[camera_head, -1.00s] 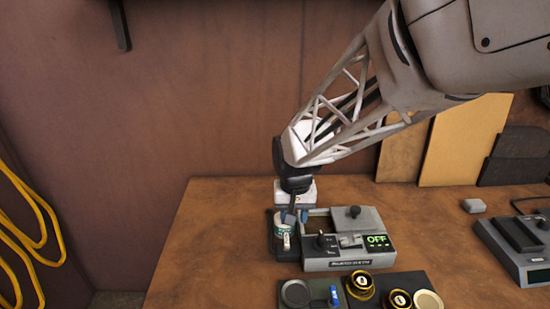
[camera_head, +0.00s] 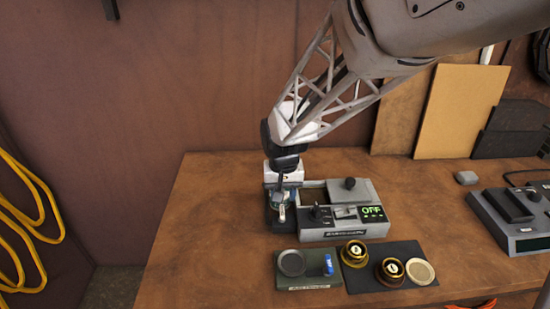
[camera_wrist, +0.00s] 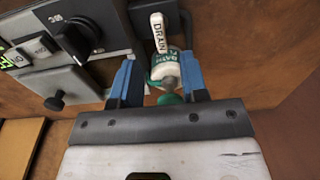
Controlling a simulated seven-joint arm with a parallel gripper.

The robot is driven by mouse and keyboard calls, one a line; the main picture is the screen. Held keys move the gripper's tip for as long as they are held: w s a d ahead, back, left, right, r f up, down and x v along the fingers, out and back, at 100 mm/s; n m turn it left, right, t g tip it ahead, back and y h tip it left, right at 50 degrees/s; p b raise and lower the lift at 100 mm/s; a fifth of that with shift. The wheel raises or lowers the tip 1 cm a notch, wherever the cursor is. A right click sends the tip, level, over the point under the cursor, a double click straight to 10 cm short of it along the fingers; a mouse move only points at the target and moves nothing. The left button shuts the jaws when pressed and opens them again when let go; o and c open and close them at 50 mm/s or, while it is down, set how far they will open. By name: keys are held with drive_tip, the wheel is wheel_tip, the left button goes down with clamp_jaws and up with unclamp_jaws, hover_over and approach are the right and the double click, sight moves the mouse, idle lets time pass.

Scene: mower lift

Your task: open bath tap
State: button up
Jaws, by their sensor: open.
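The bath tap (camera_head: 281,213) stands at the left end of the grey control unit (camera_head: 340,229). In the wrist view the tap (camera_wrist: 166,68) has a white and green body lettered "BATH" and a white lever (camera_wrist: 158,35) marked "DRAIN". The lever points away from my gripper. My gripper (camera_wrist: 160,78) is open, with one blue finger on each side of the tap body. The right finger is very close to the body; I cannot tell whether it touches. In the head view my gripper (camera_head: 280,190) is down over the tap and partly hides it.
A black knob (camera_wrist: 76,38) on the control unit is beside the tap. The unit's display (camera_head: 373,213) reads "OFF". In front lie a green board (camera_head: 308,284) and a dark mat (camera_head: 370,283) with brass knobs. Another grey device (camera_head: 510,222) is at right. The table's left side is clear.

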sight(282, 210)
drive_tip(key=shift+f, duration=2.9)
clamp_jaws()
